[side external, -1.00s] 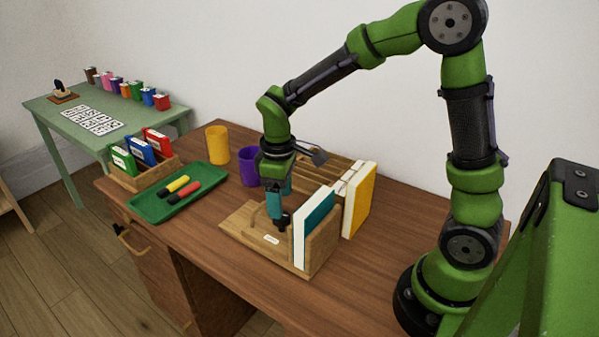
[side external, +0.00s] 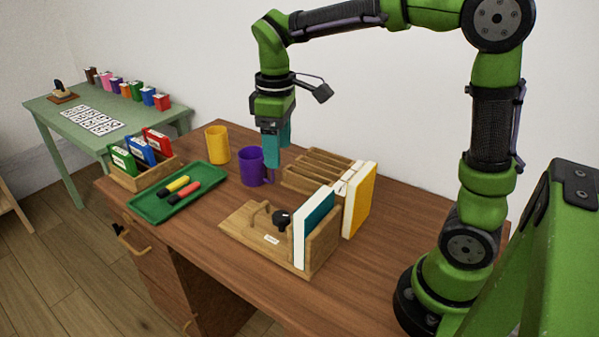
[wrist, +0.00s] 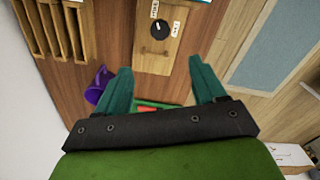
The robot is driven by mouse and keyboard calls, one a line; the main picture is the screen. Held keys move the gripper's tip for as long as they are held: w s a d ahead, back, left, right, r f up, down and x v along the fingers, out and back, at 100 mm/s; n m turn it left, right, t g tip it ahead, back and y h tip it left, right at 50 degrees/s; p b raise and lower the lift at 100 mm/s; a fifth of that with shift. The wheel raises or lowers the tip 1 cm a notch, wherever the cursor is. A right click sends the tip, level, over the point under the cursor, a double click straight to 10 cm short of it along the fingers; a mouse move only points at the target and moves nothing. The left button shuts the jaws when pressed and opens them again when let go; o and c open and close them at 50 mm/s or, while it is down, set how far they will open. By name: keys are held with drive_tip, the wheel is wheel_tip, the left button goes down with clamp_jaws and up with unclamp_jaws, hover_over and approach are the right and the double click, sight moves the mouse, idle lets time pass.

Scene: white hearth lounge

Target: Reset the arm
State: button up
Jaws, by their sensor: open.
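My gripper (side external: 276,155) is in the air above the desk, beside the purple mug in the side view, with its teal fingers pointing down. In the wrist view my gripper (wrist: 163,90) has its two teal fingers spread wide with nothing between them. Below it and to the right is a wooden stand (side external: 240,222) with a black knob (side external: 282,219), a small label and a teal-and-white book (side external: 316,232) upright at its right end. The black knob also shows in the wrist view (wrist: 159,30), clear of the fingers.
A purple mug (side external: 252,168), yellow cup (side external: 217,145), green tray (side external: 150,209) with two markers and a rack (side external: 128,181) of coloured binders stand on the left. A slotted wooden rack (side external: 310,172) and yellow book (side external: 361,203) stand behind the stand. The front right desk is clear.

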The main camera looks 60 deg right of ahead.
drive_tip(key=s+a+r+m+t+y, duration=0.1)
drive_tip(key=s+m+t+y, duration=0.1)
drive_tip(key=s+m+t, duration=0.5)
drive_tip(key=s+m, duration=0.1)
drive_tip(key=s, duration=0.4)
drive_tip(key=shift+s+a, duration=0.15)
drive_tip(key=shift+s, duration=0.1)
